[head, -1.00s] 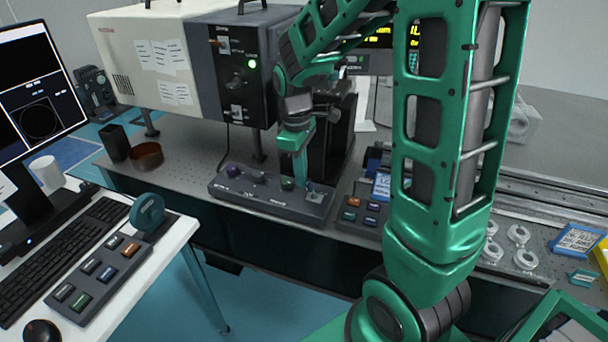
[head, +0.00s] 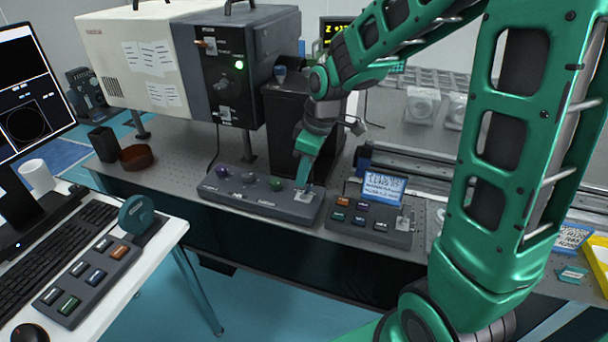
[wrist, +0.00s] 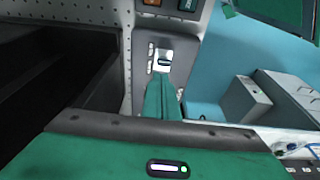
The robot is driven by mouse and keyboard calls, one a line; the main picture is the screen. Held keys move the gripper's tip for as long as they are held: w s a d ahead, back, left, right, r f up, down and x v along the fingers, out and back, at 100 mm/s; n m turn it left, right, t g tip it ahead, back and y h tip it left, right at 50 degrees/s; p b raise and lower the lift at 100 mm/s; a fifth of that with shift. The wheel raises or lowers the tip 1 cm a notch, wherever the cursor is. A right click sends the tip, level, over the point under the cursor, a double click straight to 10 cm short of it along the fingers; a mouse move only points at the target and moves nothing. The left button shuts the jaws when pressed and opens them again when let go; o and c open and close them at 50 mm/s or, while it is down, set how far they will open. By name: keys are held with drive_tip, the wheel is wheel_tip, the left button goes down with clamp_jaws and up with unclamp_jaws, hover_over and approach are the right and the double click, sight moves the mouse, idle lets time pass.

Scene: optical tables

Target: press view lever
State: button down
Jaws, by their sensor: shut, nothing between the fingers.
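A dark control box (head: 262,199) with several knobs lies along the bench's front edge. At its right end is a pale plate with a small lever (head: 308,195), which I take for the view lever; its label is unreadable. In the wrist view, the plate and lever (wrist: 164,62) are just beyond the fingertips. My gripper (head: 301,186) is shut and empty, pointing down at this end of the box. The fingers (wrist: 164,86) show close together in the wrist view. They partly hide the plate, and I cannot tell whether they touch the lever.
A second box with several coloured buttons (head: 365,218) and its own plated lever (head: 404,222) stands to the right, with a blue-framed card (head: 384,187) behind it. A tall black block (head: 290,110) stands behind my gripper. A desk with a keyboard (head: 62,245) is at left.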

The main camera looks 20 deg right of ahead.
drive_tip(key=shift+a+r, duration=0.1)
drive_tip(key=shift+r, duration=0.7)
drive_tip(key=s+d+r, duration=0.5)
drive_tip(key=r, duration=0.1)
drive_tip(key=shift+d+r, duration=0.25)
drive_tip(key=shift+d, duration=0.15)
drive_tip(key=shift+a, duration=0.1)
drive_tip(key=s+d+f+m, duration=0.1)
drive_tip(key=s+d+m, duration=0.3)
drive_tip(key=s, duration=0.4)
drive_tip(key=s+d+m+g+h, duration=0.1)
drive_tip(key=s+d+m, duration=0.3)
drive_tip(key=s+m, duration=0.3)
drive_tip(key=s+d+f+m+g, duration=0.1)
drive_tip(key=s+d+m, duration=0.3)
drive_tip(key=s, duration=0.5)
drive_tip(key=shift+d+f+m+h, duration=0.35)
drive_tip(key=shift+m+h, duration=0.05)
drive_tip(key=shift+m, duration=0.3)
drive_tip(key=shift+w, duration=0.15)
